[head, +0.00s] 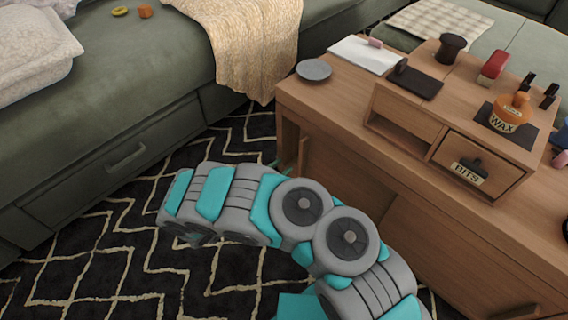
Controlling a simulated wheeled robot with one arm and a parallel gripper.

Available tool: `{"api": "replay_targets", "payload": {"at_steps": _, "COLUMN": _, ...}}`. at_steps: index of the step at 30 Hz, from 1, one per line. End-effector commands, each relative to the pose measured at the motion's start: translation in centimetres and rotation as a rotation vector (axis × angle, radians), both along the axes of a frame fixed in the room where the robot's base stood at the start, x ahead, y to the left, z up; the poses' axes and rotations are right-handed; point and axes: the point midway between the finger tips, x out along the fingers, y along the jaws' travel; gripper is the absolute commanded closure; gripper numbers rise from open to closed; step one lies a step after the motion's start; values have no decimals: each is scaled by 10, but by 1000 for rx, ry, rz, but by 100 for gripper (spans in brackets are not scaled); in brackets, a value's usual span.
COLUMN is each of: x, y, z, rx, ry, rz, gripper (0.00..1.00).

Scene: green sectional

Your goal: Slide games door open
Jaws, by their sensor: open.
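The wooden cabinet (480,215) stands at the right. Its long front has a sliding door panel (350,178) toward the left and another panel (432,250) further right. No games label shows, so I cannot tell which panel is the games door. A short upright wooden piece (303,155), perhaps a door handle, stands out near the front's left end. My gripper (283,168) is mostly hidden behind my own arm. Only small greenish tips show, open, close to the left of that upright piece. I cannot tell whether they touch it. My arm covers the lower part of the front.
A green sofa (140,100) with a drawer lies at the left, a beige throw (250,45) hanging over it. Patterned rug (90,265) covers the floor between. On the cabinet top are a small drawer organiser (405,125), an orange wax pot (508,118) and a grey disc (314,69).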

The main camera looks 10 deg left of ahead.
Motion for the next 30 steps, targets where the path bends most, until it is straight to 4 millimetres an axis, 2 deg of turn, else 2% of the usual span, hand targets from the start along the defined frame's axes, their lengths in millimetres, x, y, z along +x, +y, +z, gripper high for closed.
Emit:
{"api": "replay_targets", "payload": {"at_steps": 7, "x": -9, "y": 6, "z": 0, "rx": 0, "ry": 2, "rz": -1, "gripper": 55}}
{"api": "replay_targets", "payload": {"at_steps": 24, "x": -9, "y": 6, "z": 0, "rx": 1, "ry": 2, "rz": -1, "gripper": 55}}
{"api": "replay_targets", "payload": {"at_steps": 30, "x": -8, "y": -3, "z": -7, "rx": -4, "ry": 2, "rz": -2, "gripper": 55}}
